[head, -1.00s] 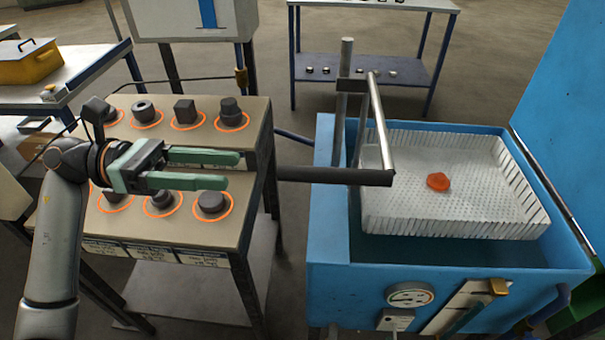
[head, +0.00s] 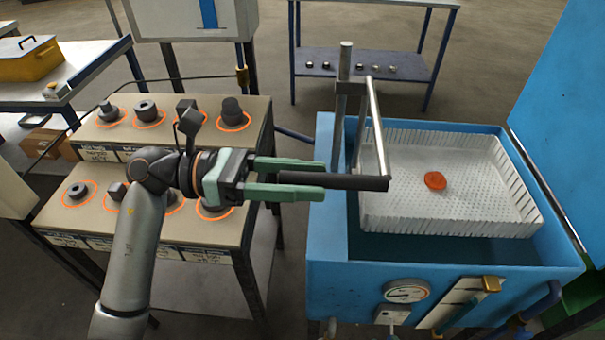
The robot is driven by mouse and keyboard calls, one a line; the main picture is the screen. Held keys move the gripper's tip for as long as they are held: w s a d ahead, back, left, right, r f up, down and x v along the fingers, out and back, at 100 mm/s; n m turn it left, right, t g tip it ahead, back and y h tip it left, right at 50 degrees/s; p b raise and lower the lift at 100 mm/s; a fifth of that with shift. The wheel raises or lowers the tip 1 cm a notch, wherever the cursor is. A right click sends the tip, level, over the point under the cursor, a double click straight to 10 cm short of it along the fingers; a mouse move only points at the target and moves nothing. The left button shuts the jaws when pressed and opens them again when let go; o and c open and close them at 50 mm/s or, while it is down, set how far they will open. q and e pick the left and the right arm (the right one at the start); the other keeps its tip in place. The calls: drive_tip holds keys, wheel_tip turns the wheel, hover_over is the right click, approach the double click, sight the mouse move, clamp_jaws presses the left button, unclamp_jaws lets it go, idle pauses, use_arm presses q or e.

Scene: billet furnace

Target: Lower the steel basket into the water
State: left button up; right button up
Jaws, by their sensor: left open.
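The steel basket (head: 480,205) is a pale perforated tray at the top of the blue tank (head: 335,245), above the dark water (head: 430,250). An orange-red piece (head: 435,181) lies in it. A bent frame (head: 376,130) joins the basket to a dark lever handle (head: 345,182) that sticks out to the left. My left gripper (head: 318,180) is open, its two green fingers on either side of the handle's left part. I cannot tell whether they touch it. My right gripper is not in view.
A stepped stand (head: 100,215) with several dark parts in orange rings is below my left arm. A gauge (head: 407,291) is on the tank's front. A blue panel (head: 565,110) rises at the right. A table (head: 375,68) stands behind.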

use_arm(q)
clamp_jaws()
idle(1.3)
